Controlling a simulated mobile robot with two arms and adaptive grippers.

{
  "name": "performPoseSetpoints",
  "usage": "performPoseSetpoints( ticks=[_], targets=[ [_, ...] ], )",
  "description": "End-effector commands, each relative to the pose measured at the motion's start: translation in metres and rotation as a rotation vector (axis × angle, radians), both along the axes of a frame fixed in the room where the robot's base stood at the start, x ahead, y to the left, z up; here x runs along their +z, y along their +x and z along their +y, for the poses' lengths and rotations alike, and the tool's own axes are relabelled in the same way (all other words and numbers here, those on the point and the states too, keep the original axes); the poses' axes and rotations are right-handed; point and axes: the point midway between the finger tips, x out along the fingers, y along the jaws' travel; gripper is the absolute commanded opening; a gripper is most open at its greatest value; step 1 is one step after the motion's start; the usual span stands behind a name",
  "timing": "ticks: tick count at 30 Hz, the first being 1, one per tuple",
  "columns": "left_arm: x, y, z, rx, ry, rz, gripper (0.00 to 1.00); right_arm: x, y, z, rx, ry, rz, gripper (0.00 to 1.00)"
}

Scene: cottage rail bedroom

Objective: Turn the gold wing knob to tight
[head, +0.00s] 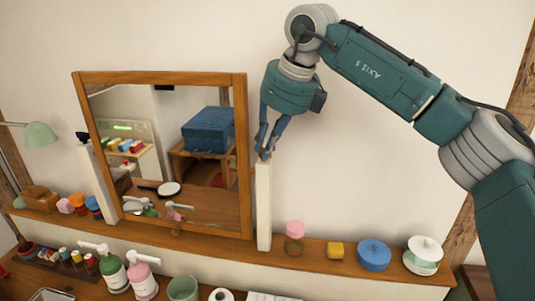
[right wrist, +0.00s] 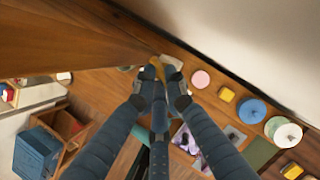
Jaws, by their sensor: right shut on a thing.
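The gold wing knob is almost hidden between my right fingertips at the right side of the wood-framed mirror (head: 241,120). A small gold piece of the knob (right wrist: 157,66) shows just past the fingertips in the right wrist view. My right gripper (head: 265,150) reaches down from above and is shut on the knob, at the top of the white post (head: 264,205). The knob's turn angle cannot be told. My left gripper is not in view.
A pink-topped jar (head: 295,230), a yellow block (head: 335,249), a blue lidded pot (head: 374,255) and a white lidded pot (head: 423,254) stand on the shelf right of the post. Pump bottles (head: 114,271) stand below. The wall right of the mirror is bare.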

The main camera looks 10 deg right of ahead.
Motion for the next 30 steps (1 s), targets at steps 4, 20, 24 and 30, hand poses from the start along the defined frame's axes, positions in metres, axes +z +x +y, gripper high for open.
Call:
performPoseSetpoints(
  ticks=[4, 20, 24, 30],
  targets=[
    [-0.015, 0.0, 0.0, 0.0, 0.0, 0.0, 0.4, -0.002, 0.0, 0.003, -0.137, 0.0, -0.006, 0.0],
    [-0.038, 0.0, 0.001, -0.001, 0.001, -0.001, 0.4, 0.0, 0.001, 0.009, -0.641, 0.001, -0.004, 0.0],
    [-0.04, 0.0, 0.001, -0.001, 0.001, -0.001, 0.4, 0.002, 0.001, 0.01, -0.764, 0.002, -0.003, 0.0],
    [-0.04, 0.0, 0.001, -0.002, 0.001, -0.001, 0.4, 0.002, 0.002, 0.011, -0.913, 0.001, -0.004, 0.0]
  ],
)
